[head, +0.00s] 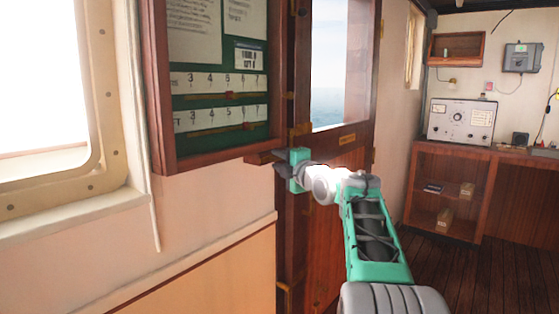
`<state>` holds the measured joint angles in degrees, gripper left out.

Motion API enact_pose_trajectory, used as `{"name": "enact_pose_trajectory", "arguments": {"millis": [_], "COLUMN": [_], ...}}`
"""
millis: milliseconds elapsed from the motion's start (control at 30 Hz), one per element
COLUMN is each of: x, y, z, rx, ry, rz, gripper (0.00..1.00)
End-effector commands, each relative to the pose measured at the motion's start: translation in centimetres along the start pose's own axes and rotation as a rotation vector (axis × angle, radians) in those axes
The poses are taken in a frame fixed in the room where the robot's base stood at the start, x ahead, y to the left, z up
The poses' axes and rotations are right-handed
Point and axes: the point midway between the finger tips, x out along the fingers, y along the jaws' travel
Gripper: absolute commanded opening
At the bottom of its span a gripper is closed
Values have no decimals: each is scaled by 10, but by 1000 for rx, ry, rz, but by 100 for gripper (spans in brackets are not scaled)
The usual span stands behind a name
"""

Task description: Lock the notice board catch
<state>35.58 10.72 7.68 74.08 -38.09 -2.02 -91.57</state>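The notice board (221,140) hangs on the wall at left, with a brown wooden frame and a green backing. Papers and two white numbered strips show on it. My gripper (297,168), with teal and dark parts, is just below and right of the board's lower right corner, in front of the wooden door frame. A short dark wooden piece (262,158) shows between the board's corner and my gripper; I cannot tell whether they touch. I cannot make out the catch for certain. The fingertips are too small and overlapped to show their opening.
A wooden door (345,165) with a window and brass plate stands behind my gripper. A framed window (60,110) is at far left. A wooden cabinet (450,170) with a grey radio-like instrument (460,121) stands at right. The dark plank floor (440,265) there looks clear.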

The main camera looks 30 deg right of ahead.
Motion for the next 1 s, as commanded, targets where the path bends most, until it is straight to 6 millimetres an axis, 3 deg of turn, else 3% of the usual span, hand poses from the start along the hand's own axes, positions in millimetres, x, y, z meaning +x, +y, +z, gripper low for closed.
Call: {"name": "enact_pose_trajectory", "arguments": {"millis": [200, 500, 1000], "x": [0, 0, 0], "y": [0, -1, 0], "z": [0, 0, 0], "rx": [0, 1, 9], "ry": [0, -1, -1], "rz": [-1, -1, -6], "gripper": [25, 1, 0]}}
